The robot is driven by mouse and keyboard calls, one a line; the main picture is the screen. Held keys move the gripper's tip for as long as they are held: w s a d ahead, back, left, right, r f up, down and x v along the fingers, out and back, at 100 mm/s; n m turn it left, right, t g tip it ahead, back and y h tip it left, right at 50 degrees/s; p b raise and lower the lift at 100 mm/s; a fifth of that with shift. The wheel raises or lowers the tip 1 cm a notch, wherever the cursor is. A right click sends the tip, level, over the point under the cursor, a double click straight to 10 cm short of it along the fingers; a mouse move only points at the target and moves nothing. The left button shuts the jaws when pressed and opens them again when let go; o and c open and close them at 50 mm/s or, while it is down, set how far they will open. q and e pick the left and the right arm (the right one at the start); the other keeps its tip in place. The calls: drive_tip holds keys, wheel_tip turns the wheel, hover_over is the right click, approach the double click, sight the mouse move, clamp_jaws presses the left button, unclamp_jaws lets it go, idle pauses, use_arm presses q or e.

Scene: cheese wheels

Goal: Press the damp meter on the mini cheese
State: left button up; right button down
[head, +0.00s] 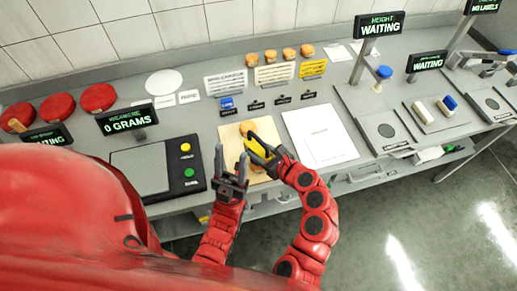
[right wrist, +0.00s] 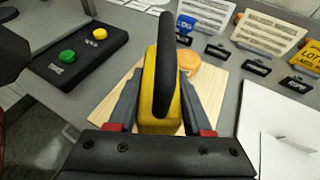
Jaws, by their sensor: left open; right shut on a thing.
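The yellow damp meter with a black top (head: 258,146) is held in my right gripper (head: 268,158), which is shut on it. In the right wrist view the meter (right wrist: 160,95) stands between the fingers (right wrist: 160,120). The mini cheese, a small orange round (head: 246,127), lies on the wooden board (head: 229,134). In the right wrist view the cheese (right wrist: 187,78) is just beyond the meter, partly hidden by it. I cannot tell whether meter and cheese touch. My left gripper (head: 232,168) is open and empty, at the board's left front.
A black panel with yellow and green buttons (head: 186,172) and a scale reading 0 grams (head: 135,160) are left of the board. A white sheet or tray (head: 320,137) lies to its right. Small cards and several small cheeses (head: 270,56) stand behind. Red wheels (head: 57,107) are far left.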

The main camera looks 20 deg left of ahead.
sight(257, 137)
drive_tip(key=shift+f+b, duration=0.3)
drive_tip(key=shift+f, duration=0.3)
idle(1.0)
wheel_tip(257, 137, up, 8)
drive_tip(key=p, duration=0.8)
drive_tip(key=shift+r, duration=0.15)
drive_tip(key=shift+d, duration=0.1)
